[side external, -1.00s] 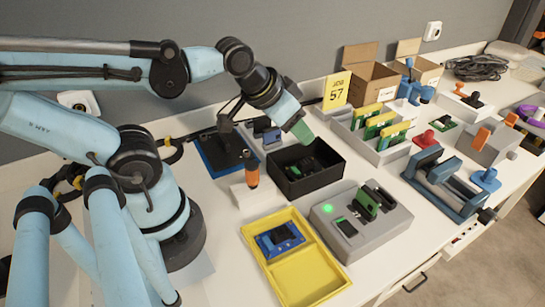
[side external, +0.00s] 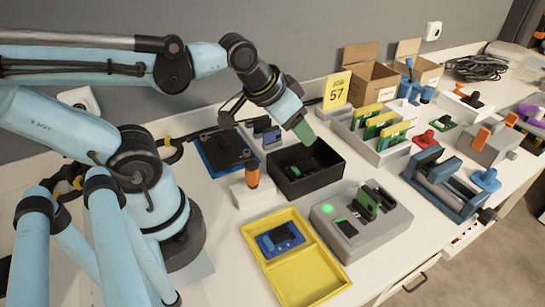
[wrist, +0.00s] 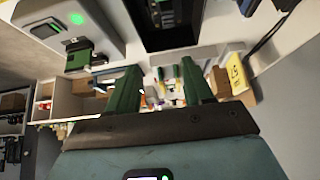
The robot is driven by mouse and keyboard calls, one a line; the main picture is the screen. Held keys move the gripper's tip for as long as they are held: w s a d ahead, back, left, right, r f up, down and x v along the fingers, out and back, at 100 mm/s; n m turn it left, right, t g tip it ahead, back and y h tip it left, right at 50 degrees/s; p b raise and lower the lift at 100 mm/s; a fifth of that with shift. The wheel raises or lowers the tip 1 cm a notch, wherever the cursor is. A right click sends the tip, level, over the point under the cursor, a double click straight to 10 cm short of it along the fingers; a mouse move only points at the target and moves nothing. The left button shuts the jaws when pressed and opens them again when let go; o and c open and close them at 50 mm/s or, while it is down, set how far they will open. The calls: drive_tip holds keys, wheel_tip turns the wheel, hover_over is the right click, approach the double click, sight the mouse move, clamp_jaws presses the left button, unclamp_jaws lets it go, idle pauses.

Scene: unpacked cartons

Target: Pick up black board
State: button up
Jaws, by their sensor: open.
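A black open bin (side external: 325,180) stands in the middle of the bench. Dark pieces that look like black boards (side external: 303,166) lie inside it, but their edges are hard to make out. The bin (wrist: 205,38) also shows at the top of the wrist view, with dark pieces (wrist: 170,15) in it. My gripper (side external: 308,138) has green fingers and hangs over the back of the bin, apart from its contents. In the wrist view my gripper (wrist: 160,66) shows its two fingers spread, with nothing held between them.
A grey fixture (side external: 350,240) with a green light and upright boards stands in front of the bin. A yellow tray (side external: 305,275) holds a blue piece. An orange-topped tool (side external: 252,175) stands left. A grey rack (side external: 400,150) of green boards stands right.

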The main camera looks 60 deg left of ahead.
sight(306, 160)
drive_tip(key=w+a+r+g, duration=0.1)
drive_tip(key=w+a+g, duration=0.1)
drive_tip(key=w+g, duration=0.35)
drive_tip(key=shift+g, duration=0.65)
drive_tip(key=shift+s+f, duration=0.2)
drive_tip(key=shift+f, duration=1.75)
drive_tip(key=shift+s+f, duration=0.15)
drive_tip(key=shift+f, duration=1.85)
drive_tip(key=shift+s+f, duration=0.2)
drive_tip(key=shift+f, duration=1.75)
clamp_jaws()
